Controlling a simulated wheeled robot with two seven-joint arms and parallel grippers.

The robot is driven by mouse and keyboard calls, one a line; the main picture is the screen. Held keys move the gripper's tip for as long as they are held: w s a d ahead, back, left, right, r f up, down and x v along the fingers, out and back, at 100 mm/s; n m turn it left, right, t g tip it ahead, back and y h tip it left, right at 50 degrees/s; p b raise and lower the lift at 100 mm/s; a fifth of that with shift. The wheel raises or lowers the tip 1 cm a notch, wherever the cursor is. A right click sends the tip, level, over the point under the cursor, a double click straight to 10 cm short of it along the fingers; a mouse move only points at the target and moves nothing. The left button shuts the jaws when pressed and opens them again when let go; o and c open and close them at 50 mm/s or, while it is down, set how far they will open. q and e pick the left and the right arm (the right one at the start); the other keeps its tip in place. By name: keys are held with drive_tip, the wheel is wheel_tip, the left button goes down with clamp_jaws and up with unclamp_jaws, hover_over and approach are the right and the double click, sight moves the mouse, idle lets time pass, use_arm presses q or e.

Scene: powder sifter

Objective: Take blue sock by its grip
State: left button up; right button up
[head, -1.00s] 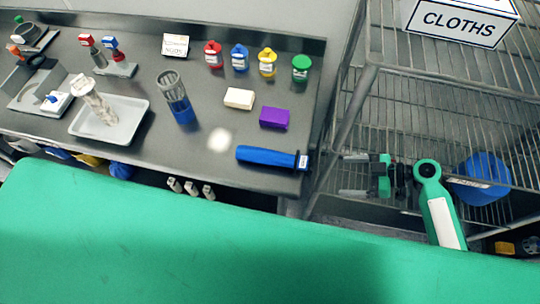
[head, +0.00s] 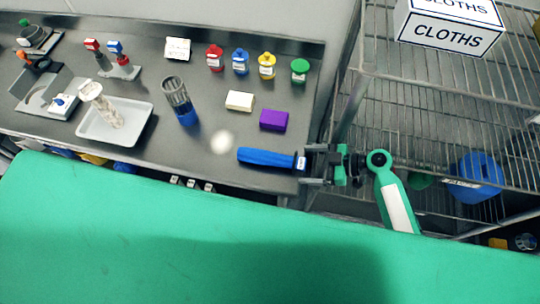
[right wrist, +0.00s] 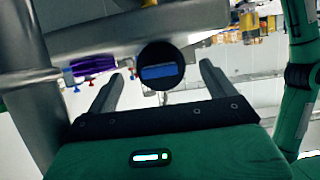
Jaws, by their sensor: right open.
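The blue sock (head: 268,157) lies along the front right edge of the steel bench, its dark, labelled grip end (head: 301,162) pointing right. My right gripper (head: 309,166) is open at that end, with its fingers pointing left toward the sock. In the right wrist view, the sock's round dark end with a blue patch (right wrist: 158,70) faces me between the spread fingertips (right wrist: 160,78). I see no clear contact, and cannot tell how far the fingers reach along the grip. My left gripper is not in view.
On the bench (head: 150,172) are a purple block (head: 273,120), a white block (head: 239,101), a grey-and-blue cylinder (head: 179,101), a white tray (head: 141,137) and several small capped bottles. A wire rack (head: 430,115) with a cloths box (head: 445,33) stands right of my gripper.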

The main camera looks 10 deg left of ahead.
sight(296, 163)
drive_tip(key=x, duration=0.5)
drive_tip(key=shift+a, duration=0.3)
drive_tip(key=c, duration=1.1)
drive_tip(key=shift+r, duration=0.2)
